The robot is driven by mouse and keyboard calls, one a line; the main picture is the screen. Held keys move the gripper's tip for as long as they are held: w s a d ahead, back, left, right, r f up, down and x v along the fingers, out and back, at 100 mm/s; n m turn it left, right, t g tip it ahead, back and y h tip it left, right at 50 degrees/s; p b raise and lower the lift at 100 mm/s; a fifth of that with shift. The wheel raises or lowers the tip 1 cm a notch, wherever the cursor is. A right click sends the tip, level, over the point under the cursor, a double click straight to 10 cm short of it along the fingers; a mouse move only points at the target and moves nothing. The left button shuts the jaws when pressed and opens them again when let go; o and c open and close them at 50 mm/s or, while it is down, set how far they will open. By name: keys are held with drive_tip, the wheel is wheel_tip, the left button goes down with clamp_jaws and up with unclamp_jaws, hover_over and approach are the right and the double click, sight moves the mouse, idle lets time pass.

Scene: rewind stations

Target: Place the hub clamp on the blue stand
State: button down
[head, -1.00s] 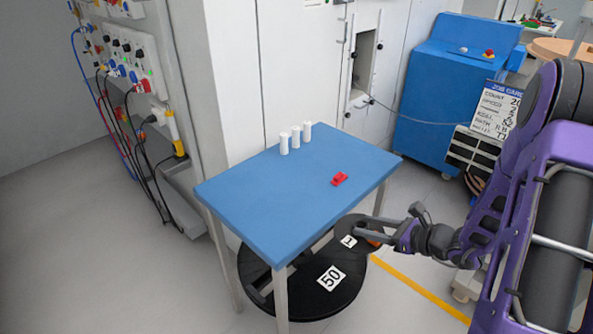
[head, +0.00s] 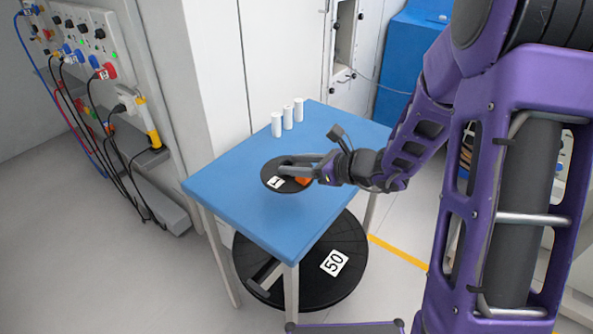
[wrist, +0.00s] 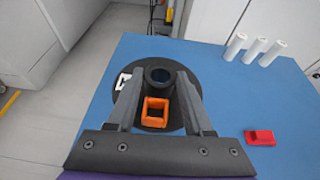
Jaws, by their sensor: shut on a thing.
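The hub clamp (head: 270,171) is a round black disc with a raised dark hub, an orange block and a white label. The wrist view shows its hub (wrist: 158,74) between the two fingers and the orange block just nearer. My gripper (head: 287,165) is shut on the hub. The disc is level over the middle of the blue stand (head: 235,205), a blue-topped table with pale legs. I cannot tell whether the disc touches the top or hangs just above it. My fingers hide part of the disc.
Three white cylinders (head: 287,117) stand along the stand's back edge. A red block (wrist: 260,137) lies on the top in the wrist view; my arm hides it in the head view. A large black disc marked 50 (head: 345,240) lies below the stand. A socket panel (head: 85,50) is at left.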

wheel_tip(320, 180, down, 8)
drive_tip(key=shift+f+b, duration=0.1)
drive_tip(key=shift+b, duration=0.7)
drive_tip(key=shift+c, duration=1.5)
unclamp_jaws()
drive_tip(key=shift+f, duration=0.1)
drive_tip(key=shift+s+d+r, duration=0.1)
drive_tip(key=shift+d+r, duration=0.1)
drive_tip(key=shift+d, duration=0.05)
drive_tip(key=p+v, duration=0.1)
drive_tip(key=v, duration=1)
drive_tip(key=shift+s+d+r+p, duration=0.15)
drive_tip(key=shift+s+d+p, duration=0.05)
drive_tip(key=shift+p, duration=0.15)
